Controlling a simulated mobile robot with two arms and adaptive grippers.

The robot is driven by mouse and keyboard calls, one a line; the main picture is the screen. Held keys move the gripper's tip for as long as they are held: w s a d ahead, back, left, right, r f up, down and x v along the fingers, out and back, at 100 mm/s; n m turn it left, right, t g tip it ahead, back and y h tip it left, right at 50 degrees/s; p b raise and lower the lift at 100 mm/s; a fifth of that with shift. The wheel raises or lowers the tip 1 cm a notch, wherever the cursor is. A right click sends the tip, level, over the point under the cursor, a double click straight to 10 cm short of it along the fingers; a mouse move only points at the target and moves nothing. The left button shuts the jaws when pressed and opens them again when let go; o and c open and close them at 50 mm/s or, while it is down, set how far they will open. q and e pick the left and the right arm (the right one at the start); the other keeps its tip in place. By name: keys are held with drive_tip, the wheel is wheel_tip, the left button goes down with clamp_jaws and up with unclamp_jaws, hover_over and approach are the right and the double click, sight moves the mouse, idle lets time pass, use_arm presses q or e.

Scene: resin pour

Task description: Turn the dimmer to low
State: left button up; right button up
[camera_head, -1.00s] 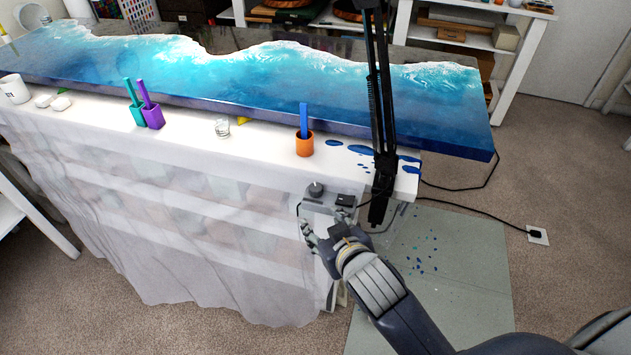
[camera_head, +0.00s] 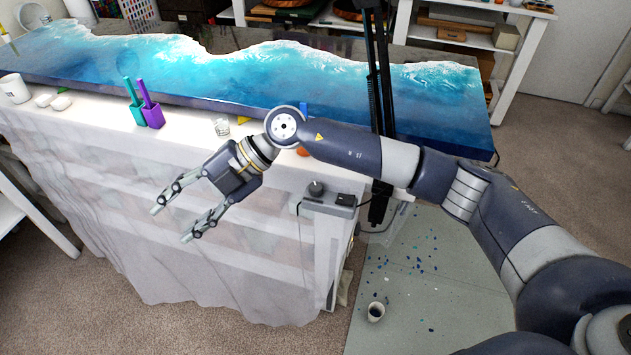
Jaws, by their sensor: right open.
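The dimmer box (camera_head: 330,202) is a grey unit fixed at the right end of the white-draped table, below its top edge. A dark round knob (camera_head: 316,188) stands on its left part and a black switch (camera_head: 345,199) is on its right. The knob's pointer setting is too small to read. My right gripper (camera_head: 170,224) is open and empty in front of the white drape, left of the dimmer and apart from it. Its fingers point down and left. My left gripper is not in view.
A dark vertical post (camera_head: 380,80) rises behind my forearm. A small cup (camera_head: 376,311) stands on the floor mat.

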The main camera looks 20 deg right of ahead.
drive_tip(key=w+d+f+m+h, duration=0.1)
drive_tip(key=w+d+f+h, duration=0.15)
drive_tip(key=d, duration=0.35)
drive_tip(key=w+d+f+h, duration=0.1)
drive_tip(key=w+d+h, duration=0.2)
drive_tip(key=d+h, duration=0.15)
wheel_tip(320, 180, up, 3)
drive_tip(key=m+t+h, duration=0.1)
drive_tip(key=m+h, duration=0.2)
drive_tip(key=h, duration=0.2)
hover_over(316, 186)
wheel_tip(316, 186, down, 10)
drive_tip(key=shift+f+p, duration=0.25)
drive_tip(key=shift+p, duration=0.85)
drive_tip(key=c, duration=1.1)
